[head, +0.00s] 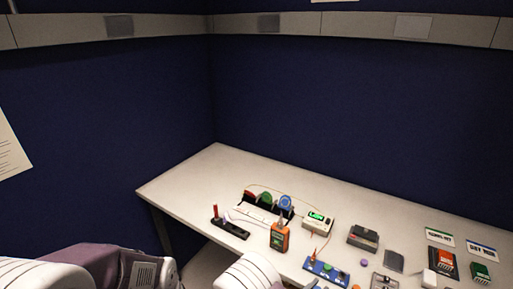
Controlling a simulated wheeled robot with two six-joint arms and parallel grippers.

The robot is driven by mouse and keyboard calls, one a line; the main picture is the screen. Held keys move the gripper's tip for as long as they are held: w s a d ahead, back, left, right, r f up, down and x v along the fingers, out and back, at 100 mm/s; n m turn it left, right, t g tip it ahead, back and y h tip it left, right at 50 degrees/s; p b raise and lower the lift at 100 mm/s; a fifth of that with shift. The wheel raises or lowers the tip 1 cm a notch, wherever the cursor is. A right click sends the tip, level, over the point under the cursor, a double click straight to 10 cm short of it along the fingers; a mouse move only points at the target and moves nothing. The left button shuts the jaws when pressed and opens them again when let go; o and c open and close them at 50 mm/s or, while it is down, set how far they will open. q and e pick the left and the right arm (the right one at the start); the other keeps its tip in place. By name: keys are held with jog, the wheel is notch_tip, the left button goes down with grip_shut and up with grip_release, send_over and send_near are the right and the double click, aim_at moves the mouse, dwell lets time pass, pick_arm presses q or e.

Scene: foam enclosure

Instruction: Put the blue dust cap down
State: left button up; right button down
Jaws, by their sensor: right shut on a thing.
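The white casing of my right arm and gripper (248,272) comes up from the bottom edge, just in front of the table. My right gripper is shut on the blue dust cap. Its fingertips and the cap itself are hidden from this view. My left arm (95,265) lies across the bottom left, and its gripper fingers are not in the picture. The white table (190,185) stands in the corner of the blue enclosure.
Red, green and blue round pieces (285,202) stand in a dark rack. Nearby are a black holder (230,229), an orange meter (280,237), a green-screened device (317,220) and a blue board (325,269). A purple cap (364,262) lies right. The table's left end is clear.

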jog(key=shift+s+d+f+m+g+h, duration=0.4)
jog(key=shift+s+d+m+g+h, duration=0.15)
jog(key=shift+s+m+g+h, duration=0.05)
jog(key=w+d+r+n+t+y, duration=0.3)
jog(key=w+d+r, duration=0.1)
jog(key=w, duration=0.1)
jog(key=s+d+r+m+g+h, duration=0.1)
jog(key=s+d+m+g+h, duration=0.2)
jog(key=d, duration=1.1)
jog(key=shift+s+d+r, duration=0.2)
jog(key=shift+s+d, duration=0.05)
jog(key=shift+s, duration=0.05)
